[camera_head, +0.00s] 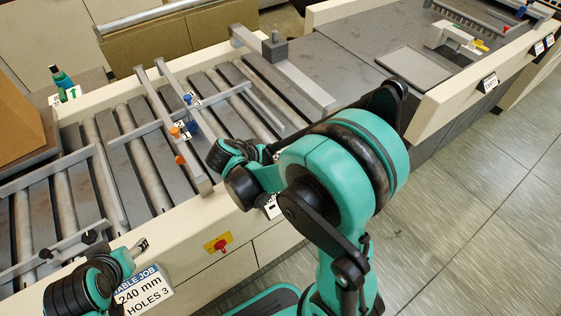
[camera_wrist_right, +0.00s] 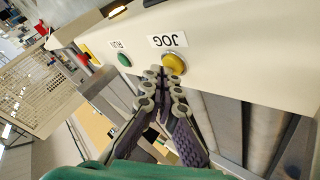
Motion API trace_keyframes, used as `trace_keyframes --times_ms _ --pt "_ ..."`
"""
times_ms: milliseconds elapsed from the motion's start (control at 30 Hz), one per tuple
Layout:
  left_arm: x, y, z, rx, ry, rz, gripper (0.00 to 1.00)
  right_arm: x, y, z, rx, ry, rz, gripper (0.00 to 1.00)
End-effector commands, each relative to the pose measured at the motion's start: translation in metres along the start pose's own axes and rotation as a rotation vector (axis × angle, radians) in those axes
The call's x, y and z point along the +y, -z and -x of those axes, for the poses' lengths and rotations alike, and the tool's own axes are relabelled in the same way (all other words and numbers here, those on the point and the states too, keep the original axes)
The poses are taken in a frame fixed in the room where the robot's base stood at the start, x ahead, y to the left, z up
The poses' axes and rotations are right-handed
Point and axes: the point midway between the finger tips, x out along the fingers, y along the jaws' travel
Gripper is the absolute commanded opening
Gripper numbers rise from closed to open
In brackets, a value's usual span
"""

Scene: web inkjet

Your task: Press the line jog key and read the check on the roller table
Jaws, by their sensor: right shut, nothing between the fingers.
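The yellow jog key (camera_wrist_right: 174,63), under a JOG label (camera_wrist_right: 168,40), sits on a cream rail in the right wrist view. My right gripper (camera_wrist_right: 169,80) is shut and empty, its tips at the key's lower edge; I cannot tell whether they press it. The roller table (camera_head: 82,187) runs across the left of the head view. Crossbars over it carry orange knobs (camera_head: 175,132), blue knobs (camera_head: 188,99) and small number tags. My left gripper (camera_head: 140,246) is over the table's front rail; its finger gap is unclear. The right arm hides the key in the head view.
A green key (camera_wrist_right: 124,59) labelled RUN is beside the jog key. A red switch (camera_head: 221,244) on a yellow plate is on the front panel. A job card (camera_head: 142,291) reads 240 mm, HOLES 3. A green bottle (camera_head: 61,77) stands behind the rollers.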

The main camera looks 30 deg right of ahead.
Motion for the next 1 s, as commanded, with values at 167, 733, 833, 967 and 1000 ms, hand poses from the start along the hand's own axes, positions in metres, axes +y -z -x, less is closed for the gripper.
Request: trace_keyframes --times_ms 167,733,833,967,1000 --pt "0.0 -0.0016 -0.0022 0.0 0.0 0.0 0.56 -0.0015 -0.0014 -0.002 0.0 0.0 0.0 0.0" --pt "0.0 -0.0031 -0.0043 0.0 0.0 0.0 0.56 -0.0028 -0.003 -0.0039 0.0 0.0 0.0 0.0" --pt "0.0 -0.002 -0.0029 0.0 0.0 0.0 0.56 -0.0017 -0.0018 -0.0024 0.0 0.0 0.0 0.0" --pt "0.0 0.0011 0.0015 0.0 0.0 0.0 0.56 0.0017 0.0017 0.0023 0.0 0.0 0.0 0.0" --pt "0.0 0.0022 0.0031 0.0 0.0 0.0 0.56 0.0029 0.0029 0.004 0.0 0.0 0.0 0.0"
